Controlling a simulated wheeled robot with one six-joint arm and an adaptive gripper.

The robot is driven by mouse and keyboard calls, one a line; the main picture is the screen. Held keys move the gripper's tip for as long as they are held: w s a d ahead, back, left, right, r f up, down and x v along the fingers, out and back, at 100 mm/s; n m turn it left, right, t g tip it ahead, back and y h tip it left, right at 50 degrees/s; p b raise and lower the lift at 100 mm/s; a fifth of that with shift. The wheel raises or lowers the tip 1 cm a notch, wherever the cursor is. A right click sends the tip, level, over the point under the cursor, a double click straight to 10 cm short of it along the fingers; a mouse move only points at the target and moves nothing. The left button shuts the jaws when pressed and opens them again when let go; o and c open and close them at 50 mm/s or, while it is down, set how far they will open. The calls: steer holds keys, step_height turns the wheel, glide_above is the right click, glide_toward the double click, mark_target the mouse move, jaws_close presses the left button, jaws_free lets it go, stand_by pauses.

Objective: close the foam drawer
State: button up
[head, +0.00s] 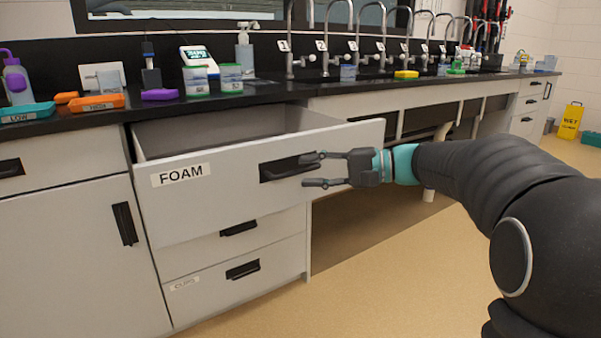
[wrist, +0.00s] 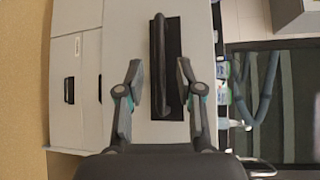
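The foam drawer (head: 225,195) is pulled open below the counter, with its white front marked FOAM and its inside empty where I can see. Its dark bar handle (head: 285,169) is on the right part of the front. My gripper (head: 313,170) is at the right end of the handle in the head view, fingers pointing left. In the wrist view the drawer front (wrist: 200,60) fills the middle, and the handle (wrist: 158,65) lies between the two spread fingertips of my gripper (wrist: 159,85). The fingers look open, with gaps to the handle on both sides.
The black counter (head: 285,92) above holds bottles, boxes and several taps (head: 330,50). Below are a closed drawer and a CUPS drawer (head: 235,275). Open knee space (head: 370,225) lies right of the drawers. A yellow wet-floor sign (head: 570,120) stands far right.

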steer(key=shift+x, duration=1.35)
jaws_close()
